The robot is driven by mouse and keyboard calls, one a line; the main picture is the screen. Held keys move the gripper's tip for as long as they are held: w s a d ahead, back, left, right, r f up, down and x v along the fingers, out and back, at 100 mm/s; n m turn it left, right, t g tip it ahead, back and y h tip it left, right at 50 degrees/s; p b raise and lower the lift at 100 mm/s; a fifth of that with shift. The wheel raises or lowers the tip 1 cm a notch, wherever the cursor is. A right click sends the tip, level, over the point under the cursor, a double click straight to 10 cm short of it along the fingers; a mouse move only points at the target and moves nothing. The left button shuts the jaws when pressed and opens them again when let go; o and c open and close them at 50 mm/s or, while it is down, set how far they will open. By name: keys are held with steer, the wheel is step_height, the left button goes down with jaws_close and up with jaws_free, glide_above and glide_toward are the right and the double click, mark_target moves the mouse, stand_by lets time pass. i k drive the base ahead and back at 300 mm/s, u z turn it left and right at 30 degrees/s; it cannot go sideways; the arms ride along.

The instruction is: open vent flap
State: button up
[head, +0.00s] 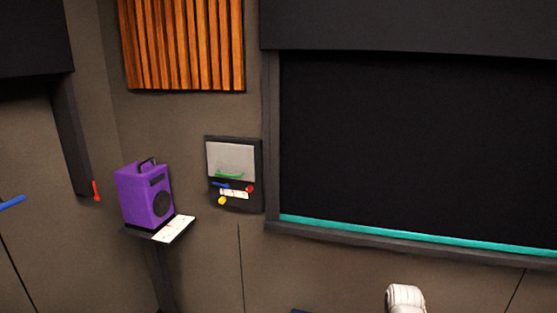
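A dark wall panel (235,204) hangs between a shelf and a large dark window. It carries a light grey plate (231,158) with a green curved strip or handle (230,174) along its lower edge. This plate may be the vent flap; it looks flat against the panel, but the view is too small to tell. Below it are a blue lever-like part (220,184), a white label (234,194), a red knob (250,189) and a yellow knob (222,201). My gripper is not in view.
A purple speaker (146,195) and a white card (174,229) sit on a small shelf left of the panel. The window has a teal sill strip (420,236). A white rounded object (405,298), partly cut off, shows at the bottom. Orange slats (183,45) hang above.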

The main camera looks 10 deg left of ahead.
mark_target(231, 161)
steer(key=k, duration=0.65)
steer(key=u, duration=0.45)
steer(key=i, duration=1.15)
steer(key=u, duration=0.1)
